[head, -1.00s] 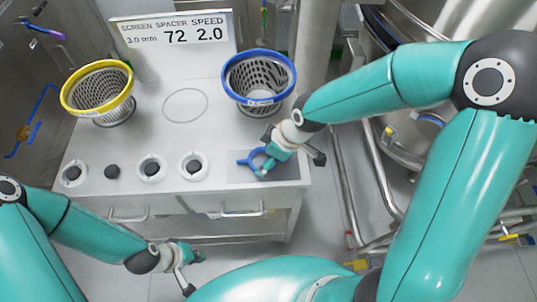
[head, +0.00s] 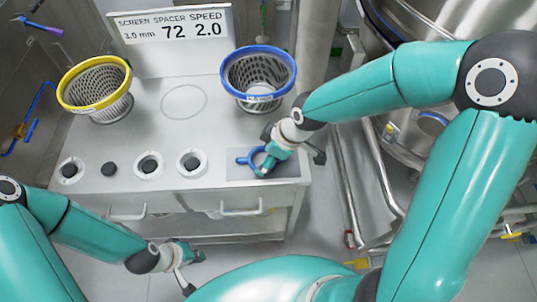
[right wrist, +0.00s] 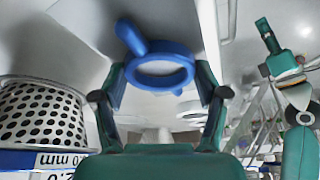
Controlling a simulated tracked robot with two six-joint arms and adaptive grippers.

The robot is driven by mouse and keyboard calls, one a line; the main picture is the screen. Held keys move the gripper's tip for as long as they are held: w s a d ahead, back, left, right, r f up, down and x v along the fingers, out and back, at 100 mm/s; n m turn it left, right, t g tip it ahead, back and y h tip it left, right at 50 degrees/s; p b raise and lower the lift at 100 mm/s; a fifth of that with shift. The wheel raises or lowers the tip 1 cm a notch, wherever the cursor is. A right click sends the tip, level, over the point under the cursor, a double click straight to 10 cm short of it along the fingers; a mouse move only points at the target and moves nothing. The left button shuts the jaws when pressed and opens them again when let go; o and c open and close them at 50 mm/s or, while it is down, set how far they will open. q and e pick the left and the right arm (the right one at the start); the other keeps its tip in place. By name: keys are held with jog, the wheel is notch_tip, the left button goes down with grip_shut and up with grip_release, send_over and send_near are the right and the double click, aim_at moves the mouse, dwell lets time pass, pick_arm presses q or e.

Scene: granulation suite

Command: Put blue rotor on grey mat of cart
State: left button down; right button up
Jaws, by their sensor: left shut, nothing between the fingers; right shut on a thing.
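The blue rotor (head: 244,159), a ring with arms, is held in my right gripper (head: 265,167) over the grey mat (head: 235,172) at the cart's front right corner. In the right wrist view the rotor (right wrist: 158,82) lies between the two teal fingers, which are shut on it. I cannot tell whether it touches the mat, which my gripper partly covers. My left gripper (head: 198,257) is shut and empty, in front of the cart and below its top.
The cart top (head: 150,125) holds a yellow-rimmed basket (head: 95,88), a blue-rimmed basket (head: 259,75) close behind my right gripper, a sign (head: 170,25) and several spacers along the front, some ringed in white. Steel pipework (head: 350,190) stands right of the cart.

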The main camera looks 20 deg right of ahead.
jog(key=o, duration=1.5)
jog(key=shift+c, duration=0.2)
jog(key=shift+r, duration=0.1)
jog(key=v, duration=1.1)
jog(key=shift+r, duration=0.35)
jog(key=shift+s+d, duration=0.1)
